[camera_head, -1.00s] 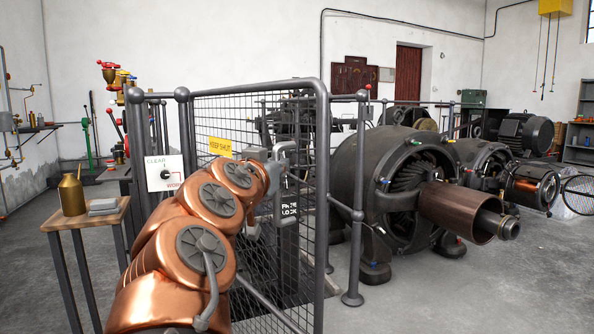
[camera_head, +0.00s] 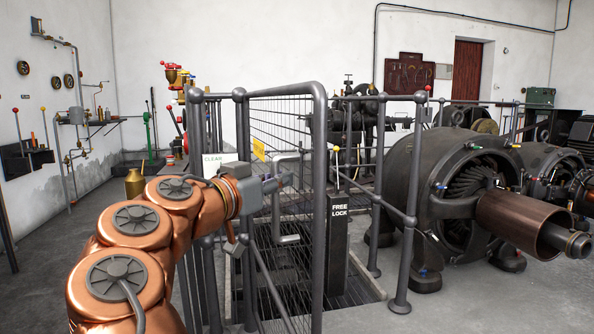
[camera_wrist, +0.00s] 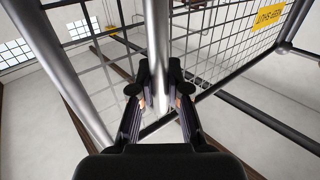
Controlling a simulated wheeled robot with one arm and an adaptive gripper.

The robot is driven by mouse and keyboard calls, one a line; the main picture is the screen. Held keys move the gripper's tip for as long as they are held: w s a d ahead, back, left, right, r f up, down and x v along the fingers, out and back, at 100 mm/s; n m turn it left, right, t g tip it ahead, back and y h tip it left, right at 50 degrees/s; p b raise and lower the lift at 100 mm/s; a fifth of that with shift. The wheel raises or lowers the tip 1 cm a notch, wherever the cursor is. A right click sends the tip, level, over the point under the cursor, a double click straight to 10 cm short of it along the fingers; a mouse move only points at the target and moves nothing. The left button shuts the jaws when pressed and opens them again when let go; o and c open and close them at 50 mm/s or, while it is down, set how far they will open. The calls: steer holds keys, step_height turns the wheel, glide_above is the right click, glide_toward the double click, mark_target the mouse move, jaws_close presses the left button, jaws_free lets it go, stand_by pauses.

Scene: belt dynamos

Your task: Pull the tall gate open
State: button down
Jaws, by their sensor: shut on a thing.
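The tall gate (camera_head: 320,130) is a grey tube frame with wire mesh and a yellow sign (camera_head: 259,149). It stands swung partly open, seen steeply from the side, with a gap between its free edge and the railing post at right. My gripper (camera_head: 284,181) is at the gate's grey upright handle (camera_head: 290,239) near the free edge. In the wrist view, the fingers (camera_wrist: 159,82) are shut on the handle bar (camera_wrist: 157,35), and the mesh and sign show behind it. The fingertips are small and partly hidden in the head view.
A dark post marked FREE LOCK (camera_head: 338,245) stands in the gap over a floor pit (camera_head: 355,290). A railing post (camera_head: 405,250) and a large dynamo (camera_head: 440,190) are at right. A brass can (camera_head: 134,184) is behind my arm. Open floor lies at left.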

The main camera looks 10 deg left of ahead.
steer(key=shift+s+a+f+g, duration=0.15)
steer(key=shift+a+f+g, duration=0.15)
steer(key=shift+f, duration=0.3)
steer(key=shift+s, duration=0.1)
steer(key=c, duration=1.1)
jaws_free()
steer(key=shift+s+r+h, duration=0.1)
steer(key=shift+r+h, duration=0.05)
steer(key=shift+h, duration=0.15)
steer(key=shift+c, duration=0.2)
steer(key=shift+r, duration=0.1)
steer(key=v, duration=0.7)
steer(key=shift+s, duration=0.25)
steer(key=shift+a, duration=0.15)
